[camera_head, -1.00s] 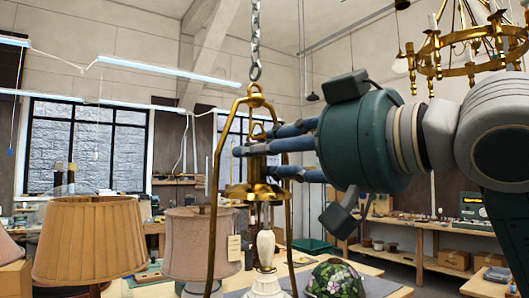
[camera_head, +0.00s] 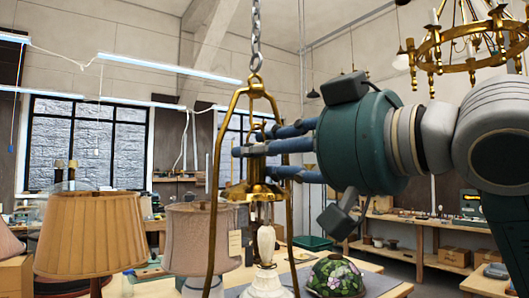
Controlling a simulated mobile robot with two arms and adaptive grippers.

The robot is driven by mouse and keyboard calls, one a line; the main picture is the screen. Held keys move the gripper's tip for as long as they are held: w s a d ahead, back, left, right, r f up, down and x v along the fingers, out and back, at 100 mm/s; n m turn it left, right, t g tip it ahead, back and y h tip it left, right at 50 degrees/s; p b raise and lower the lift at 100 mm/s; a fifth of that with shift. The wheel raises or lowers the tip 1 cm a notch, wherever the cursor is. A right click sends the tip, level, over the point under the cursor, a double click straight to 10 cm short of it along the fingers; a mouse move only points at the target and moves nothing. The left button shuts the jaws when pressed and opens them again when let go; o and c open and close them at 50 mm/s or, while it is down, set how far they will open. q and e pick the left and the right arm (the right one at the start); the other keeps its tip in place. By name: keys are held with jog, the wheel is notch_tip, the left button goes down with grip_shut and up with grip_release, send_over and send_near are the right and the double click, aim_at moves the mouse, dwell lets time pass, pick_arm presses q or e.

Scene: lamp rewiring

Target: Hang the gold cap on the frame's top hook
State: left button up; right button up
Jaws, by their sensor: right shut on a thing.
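The gold cap (camera_head: 252,192) is a flared brass piece with a narrow upper part, held upright inside the hanging brass frame (camera_head: 222,160). The frame is a tall narrow loop hung from a chain, and its top (camera_head: 257,80) is above the cap. My right gripper (camera_head: 262,150) reaches in from the right, with blue-grey fingers shut around the cap's upper part, which they partly hide. The cap hangs clearly below the frame's top. I cannot make out the hook itself. My left gripper is not in view.
A white lamp base (camera_head: 265,280) stands below the frame. A floral stained-glass shade (camera_head: 334,275) sits on the bench to its right. Two fabric-shaded lamps (camera_head: 90,235) stand at the left. A brass chandelier (camera_head: 460,45) hangs at the upper right.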

jog(key=o, duration=1.3)
